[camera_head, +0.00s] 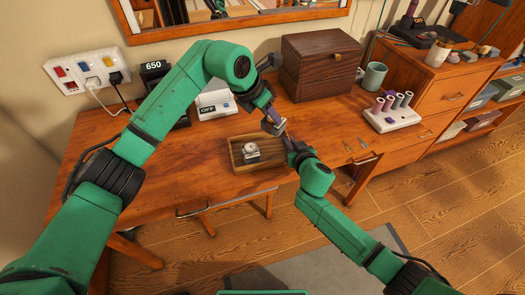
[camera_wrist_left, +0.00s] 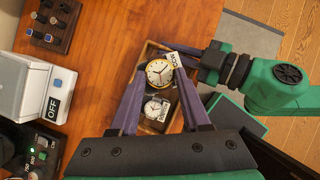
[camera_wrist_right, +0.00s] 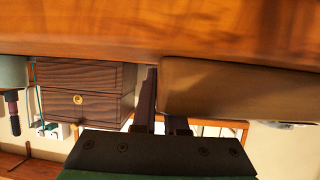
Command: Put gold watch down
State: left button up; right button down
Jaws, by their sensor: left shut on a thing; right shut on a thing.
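My right gripper (camera_head: 289,142) is shut at the tray's right side; the tray wall (camera_wrist_right: 235,90) hides part of one finger.
The wooden desk (camera_head: 170,170) is clear left of the tray. Behind stand a white "OFF" device (camera_head: 214,104) and a dark wooden box (camera_head: 320,68). A grey cup (camera_head: 374,77) and a white holder (camera_head: 391,118) with several rolls stand to the right.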

pick_arm(q)
jog(key=shift+n, duration=0.3)
jog(key=f, duration=1)
jog(key=shift+w+a, duration=0.15)
jog(key=shift+w, duration=0.05)
jog(key=o, duration=1.2)
jog(key=v, duration=1.2)
jog(key=shift+r, duration=0.2)
